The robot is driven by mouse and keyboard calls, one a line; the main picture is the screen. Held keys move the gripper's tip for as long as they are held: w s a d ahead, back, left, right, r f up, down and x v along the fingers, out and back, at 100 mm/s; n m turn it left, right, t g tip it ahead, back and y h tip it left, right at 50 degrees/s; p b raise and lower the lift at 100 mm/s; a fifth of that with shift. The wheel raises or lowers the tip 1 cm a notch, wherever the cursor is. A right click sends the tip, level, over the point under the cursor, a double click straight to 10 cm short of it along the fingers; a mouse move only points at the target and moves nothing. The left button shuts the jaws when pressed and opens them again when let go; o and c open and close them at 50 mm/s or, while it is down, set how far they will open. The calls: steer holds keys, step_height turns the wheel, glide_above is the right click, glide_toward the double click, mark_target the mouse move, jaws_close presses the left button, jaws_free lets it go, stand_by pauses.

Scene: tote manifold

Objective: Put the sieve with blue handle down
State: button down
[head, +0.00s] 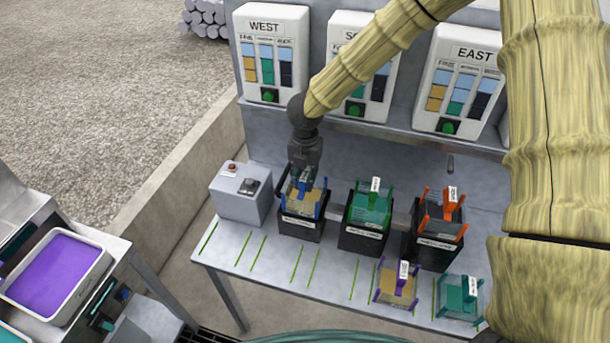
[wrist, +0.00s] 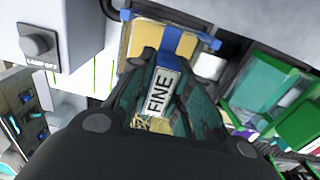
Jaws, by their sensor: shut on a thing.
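The sieve with blue handle (head: 310,207) has blue edges and a tan mesh. It sits in or just over the leftmost black holder (head: 302,228); I cannot tell whether it rests there. My gripper (head: 303,182) points down at it from above and is shut on its blue handle. In the wrist view the sieve (wrist: 143,40) shows beyond the fingers, with its white "FINE" label (wrist: 160,92) between the fingers of my gripper (wrist: 165,95). The fingers hide part of the handle.
A grey switch box (head: 240,195) stands close on the left. A green sieve (head: 371,208) and an orange sieve (head: 440,217) sit in black holders on the right. A purple-edged sieve (head: 396,286) and a teal sieve (head: 460,299) lie near the front. The table's front left (head: 275,268) is clear.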

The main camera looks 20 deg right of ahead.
steer(key=shift+w+f, duration=0.1)
steer(key=shift+f, duration=0.15)
steer(key=shift+f, duration=0.1)
steer(key=c, duration=1.3)
jaws_free()
step_height(320, 180, up, 12)
steer(key=b, duration=0.3)
